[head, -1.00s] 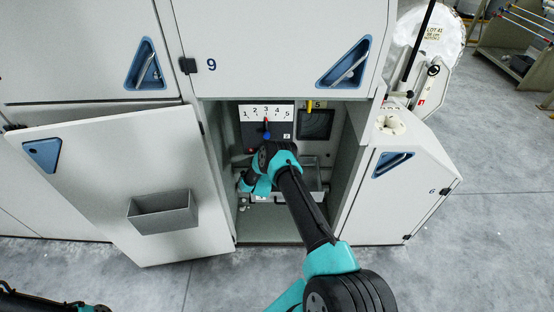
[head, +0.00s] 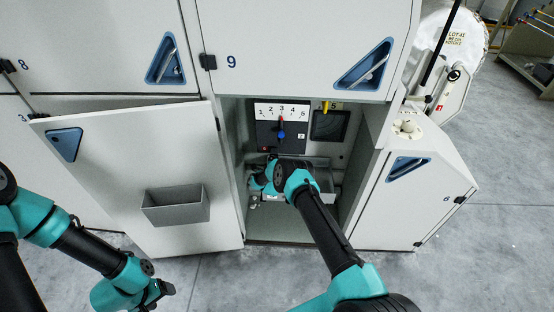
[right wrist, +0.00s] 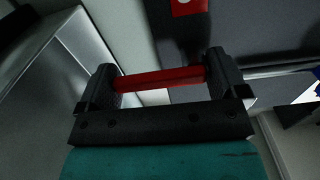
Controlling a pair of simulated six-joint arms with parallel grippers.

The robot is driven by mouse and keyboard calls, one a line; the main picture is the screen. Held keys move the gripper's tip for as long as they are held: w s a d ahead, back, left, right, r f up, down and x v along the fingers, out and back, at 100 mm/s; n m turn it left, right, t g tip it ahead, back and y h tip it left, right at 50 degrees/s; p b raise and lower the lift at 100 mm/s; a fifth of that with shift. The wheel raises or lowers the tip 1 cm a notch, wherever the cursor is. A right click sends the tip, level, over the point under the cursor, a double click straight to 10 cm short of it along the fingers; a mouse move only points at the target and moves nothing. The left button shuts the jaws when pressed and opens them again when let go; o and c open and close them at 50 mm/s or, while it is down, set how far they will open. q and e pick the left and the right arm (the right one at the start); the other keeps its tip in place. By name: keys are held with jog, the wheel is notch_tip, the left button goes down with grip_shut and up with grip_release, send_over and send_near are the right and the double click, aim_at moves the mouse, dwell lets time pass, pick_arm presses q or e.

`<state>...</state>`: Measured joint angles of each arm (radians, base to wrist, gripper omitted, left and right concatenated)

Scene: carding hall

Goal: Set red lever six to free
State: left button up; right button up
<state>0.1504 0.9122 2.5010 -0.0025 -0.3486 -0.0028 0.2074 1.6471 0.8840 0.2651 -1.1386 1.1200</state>
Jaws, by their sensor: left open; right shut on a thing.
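A red lever (right wrist: 160,79) lies crosswise between the fingers of my right gripper (right wrist: 165,82) in the right wrist view. The gripper is shut on it. No number on the lever can be read. In the head view my right arm reaches into the open cabinet, and its wrist hides the fingers and the lever. My left gripper (head: 164,289) is open and empty at the lower left, away from the cabinet.
A door (head: 110,170) with a grey bin (head: 176,207) hangs open at left. A dark screen (head: 329,126) and yellow tag (head: 325,107) are inside the cabinet.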

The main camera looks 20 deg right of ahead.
jog(key=shift+s+f, duration=0.15)
jog(key=shift+f, duration=0.15)
jog(key=o, duration=0.9)
jog(key=shift+o, duration=0.3)
jog(key=shift+r, duration=0.1)
jog(key=shift+a, duration=0.1)
jog(key=v, duration=1.7)
jog(key=shift+s, duration=0.15)
